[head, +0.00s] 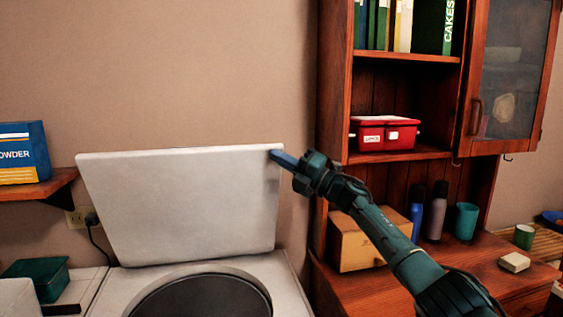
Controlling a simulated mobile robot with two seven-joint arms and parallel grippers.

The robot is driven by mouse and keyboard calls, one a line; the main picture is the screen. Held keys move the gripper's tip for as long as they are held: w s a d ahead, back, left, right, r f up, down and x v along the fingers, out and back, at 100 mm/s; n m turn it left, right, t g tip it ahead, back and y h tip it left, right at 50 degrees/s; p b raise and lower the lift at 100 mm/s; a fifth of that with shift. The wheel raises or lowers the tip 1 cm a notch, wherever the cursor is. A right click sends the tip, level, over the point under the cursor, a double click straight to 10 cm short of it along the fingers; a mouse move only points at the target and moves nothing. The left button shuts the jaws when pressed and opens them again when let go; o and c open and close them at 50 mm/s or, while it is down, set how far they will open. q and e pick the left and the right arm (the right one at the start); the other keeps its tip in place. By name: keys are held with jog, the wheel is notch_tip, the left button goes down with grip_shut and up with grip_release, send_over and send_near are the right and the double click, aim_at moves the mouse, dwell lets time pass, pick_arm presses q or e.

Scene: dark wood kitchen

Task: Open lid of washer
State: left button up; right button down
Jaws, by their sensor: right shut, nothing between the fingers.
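The washer (286,275) stands at the bottom centre, a white top-loader with a dark round drum opening (203,298). Its white lid (180,205) stands raised, nearly upright, in front of the wall. My right gripper (277,156) is shut and empty, with its blue fingertips at the lid's upper right corner. The fingertips overlap the lid's inner face there; I cannot tell whether they touch it. My left gripper is not in view.
A wooden cabinet (334,90) with a glass door and a red box (385,134) stands to the right. Its counter holds a wooden box (362,243), bottles and cups. On the left are a shelf (40,190) with a powder box (22,153) and a green box (38,277).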

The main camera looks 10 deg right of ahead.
jog(key=shift+s, duration=0.1)
dwell(0.3)
jog(key=b+v, duration=0.3)
jog(key=v, duration=1)
jog(key=shift+d, duration=0.1)
